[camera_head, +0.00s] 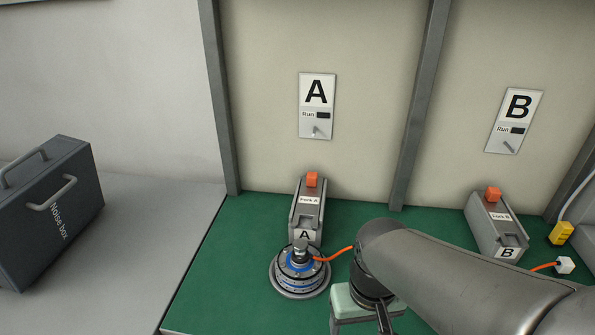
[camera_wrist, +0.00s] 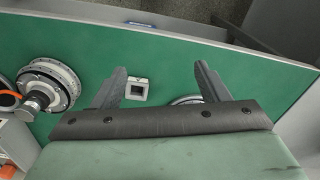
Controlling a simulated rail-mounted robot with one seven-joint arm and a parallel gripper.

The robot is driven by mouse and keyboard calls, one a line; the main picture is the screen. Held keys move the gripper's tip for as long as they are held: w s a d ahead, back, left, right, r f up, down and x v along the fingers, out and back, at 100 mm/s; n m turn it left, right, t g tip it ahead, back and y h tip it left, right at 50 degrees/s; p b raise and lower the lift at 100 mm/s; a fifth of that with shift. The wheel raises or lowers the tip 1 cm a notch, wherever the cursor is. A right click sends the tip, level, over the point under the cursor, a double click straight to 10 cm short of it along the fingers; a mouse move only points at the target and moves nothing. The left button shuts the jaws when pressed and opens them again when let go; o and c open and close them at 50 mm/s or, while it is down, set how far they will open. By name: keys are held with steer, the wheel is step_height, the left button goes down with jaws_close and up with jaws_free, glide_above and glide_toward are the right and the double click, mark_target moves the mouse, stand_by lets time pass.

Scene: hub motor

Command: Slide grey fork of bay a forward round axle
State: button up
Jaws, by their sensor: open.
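The grey fork of bay A (camera_head: 310,188) lies on a grey block below the A panel, with an orange knob (camera_head: 312,179) at its wall end. The hub motor (camera_head: 300,283) lies flat on the green bench in front of it. Its dark axle (camera_head: 300,246) is beside the block's "A" front end; I cannot tell how the fork's tip sits to the axle. My gripper (camera_wrist: 160,84) is open, with nothing between its fingers. In the head view, it is to the right of the motor, apart from the fork, and partly hidden by my arm.
Fork B (camera_head: 492,212), with its own orange knob, stands at right; my arm hides the bench before it. An orange cable (camera_head: 335,254) runs from motor A behind my arm. A dark noise box (camera_head: 50,210) stands far left. Green bench (camera_head: 225,270) left of the motor is clear.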

mark_target(312, 174)
steer(key=c, duration=0.3)
steer(key=w+a+m+t, duration=0.1)
steer(key=w, duration=1.1)
steer(key=w+a+f+m+t+h, duration=0.1)
steer(key=w+a, duration=0.1)
steer(key=w, duration=1)
steer(key=w+a+m+t, duration=0.1)
steer(key=w+t, duration=0.1)
steer(key=w, duration=1.1)
steer(key=shift+a+f+b, duration=0.15)
steer(key=shift+a+b, duration=0.15)
steer(key=shift+c, duration=0.2)
steer(key=w+d+p, duration=0.1)
steer(key=w, duration=0.2)
steer(key=w+d+p, duration=0.1)
steer(key=w, duration=0.3)
steer(key=w+p, duration=0.1)
steer(key=w, duration=0.3)
steer(key=shift+d+p, duration=0.3)
steer(key=shift+d, duration=0.1)
steer(key=shift+w+d, duration=0.1)
steer(key=shift+w, duration=0.25)
steer(key=shift+w+f, duration=0.1)
steer(key=shift+f, duration=0.45)
